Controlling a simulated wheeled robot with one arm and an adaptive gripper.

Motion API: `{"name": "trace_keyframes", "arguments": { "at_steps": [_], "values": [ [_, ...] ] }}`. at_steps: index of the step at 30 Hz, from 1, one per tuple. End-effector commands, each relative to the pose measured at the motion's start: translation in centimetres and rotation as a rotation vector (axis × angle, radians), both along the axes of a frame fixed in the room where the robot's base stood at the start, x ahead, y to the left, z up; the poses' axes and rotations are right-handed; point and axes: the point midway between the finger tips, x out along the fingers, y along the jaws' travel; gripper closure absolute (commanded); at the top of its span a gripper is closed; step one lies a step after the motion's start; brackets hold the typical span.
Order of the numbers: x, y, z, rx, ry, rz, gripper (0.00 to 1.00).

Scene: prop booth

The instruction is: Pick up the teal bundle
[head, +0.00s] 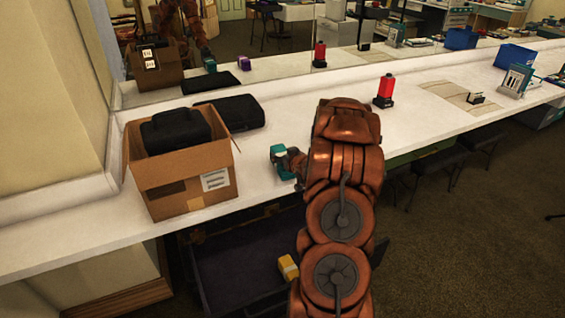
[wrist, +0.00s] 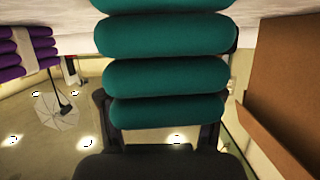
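The teal bundle (head: 278,161) is at the front edge of the white counter, just right of the cardboard box. In the wrist view the bundle (wrist: 165,75) fills the middle as a stack of rounded teal rolls. My gripper (head: 290,163) is at the bundle, coming from the right in the head view and partly hidden by my arm. In the wrist view its dark fingers (wrist: 165,110) show at both sides of the bundle, mostly hidden behind it. Whether they press on it I cannot tell.
The open cardboard box (head: 185,178), holding a black case (head: 176,130), stands close left. Another black case (head: 238,113) lies behind. A purple bundle (wrist: 28,45) shows in the wrist view. A red lamp-like object (head: 385,90) stands further right. A mirror backs the counter.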

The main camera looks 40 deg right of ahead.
Motion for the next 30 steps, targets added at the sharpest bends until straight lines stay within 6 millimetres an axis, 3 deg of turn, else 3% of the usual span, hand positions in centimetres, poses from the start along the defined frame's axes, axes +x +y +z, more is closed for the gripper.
{"name": "trace_keyframes", "arguments": {
  "at_steps": [11, 22, 30],
  "values": [
    [-0.1, 0.0, -0.2, 0.001, 0.004, 0.0, 0.82],
    [-0.1, 0.1, 0.2, 0.001, 0.005, 0.001, 0.82],
    [0.1, 0.0, 2.7, -0.002, -0.001, 0.002, 0.82]
  ]
}}
